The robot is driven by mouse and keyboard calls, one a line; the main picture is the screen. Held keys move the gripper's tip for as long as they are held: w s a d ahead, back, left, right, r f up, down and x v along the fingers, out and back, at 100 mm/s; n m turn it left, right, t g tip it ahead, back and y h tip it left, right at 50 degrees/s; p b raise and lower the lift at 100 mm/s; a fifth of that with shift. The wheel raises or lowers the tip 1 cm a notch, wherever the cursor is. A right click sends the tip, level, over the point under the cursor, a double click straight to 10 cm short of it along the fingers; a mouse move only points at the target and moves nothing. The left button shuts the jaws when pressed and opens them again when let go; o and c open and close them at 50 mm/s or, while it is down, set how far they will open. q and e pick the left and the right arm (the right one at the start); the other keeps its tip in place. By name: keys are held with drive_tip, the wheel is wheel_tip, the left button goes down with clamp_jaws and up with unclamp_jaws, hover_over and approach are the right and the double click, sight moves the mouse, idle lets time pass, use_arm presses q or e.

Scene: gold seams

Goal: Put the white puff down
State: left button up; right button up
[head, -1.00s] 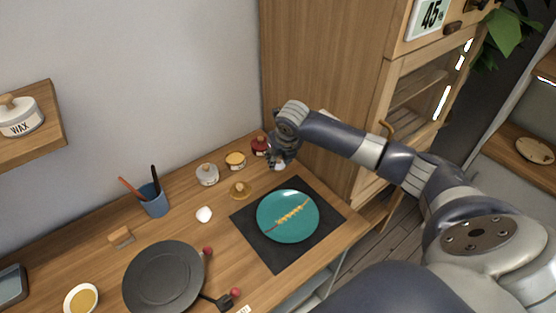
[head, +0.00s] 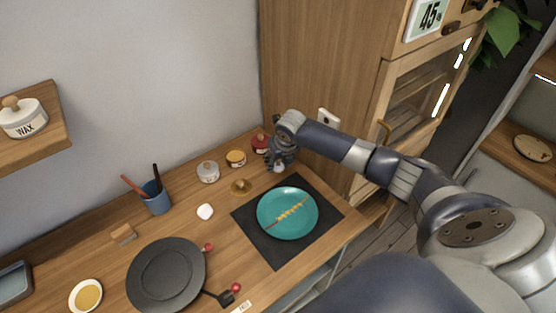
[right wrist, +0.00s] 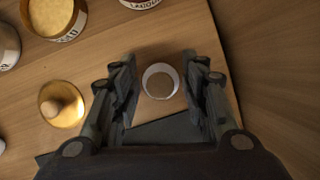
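The white puff (head: 279,168) is a small round white thing at the back right of the counter, by the top corner of the dark mat. In the right wrist view the puff (right wrist: 160,68) shows as a white ring with a brownish middle. My right gripper (head: 279,163) is over it, pointing down. In the right wrist view the fingers of the gripper (right wrist: 160,80) stand apart on either side of the puff, with narrow gaps. The puff appears to rest on the wood. My left gripper is not in view.
A teal plate (head: 274,226) lies on the dark mat (head: 278,257). A brass knobbed piece (head: 241,187), a yellow jar (head: 236,159), a red jar (head: 260,144) and a grey jar (head: 207,173) stand nearby. A tall wooden cabinet (head: 325,75) borders the right.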

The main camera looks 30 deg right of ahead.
drive_tip(key=shift+r, duration=0.1)
drive_tip(key=shift+r, duration=0.15)
drive_tip(key=b+v, duration=0.1)
drive_tip(key=v, duration=1.1)
idle(0.4)
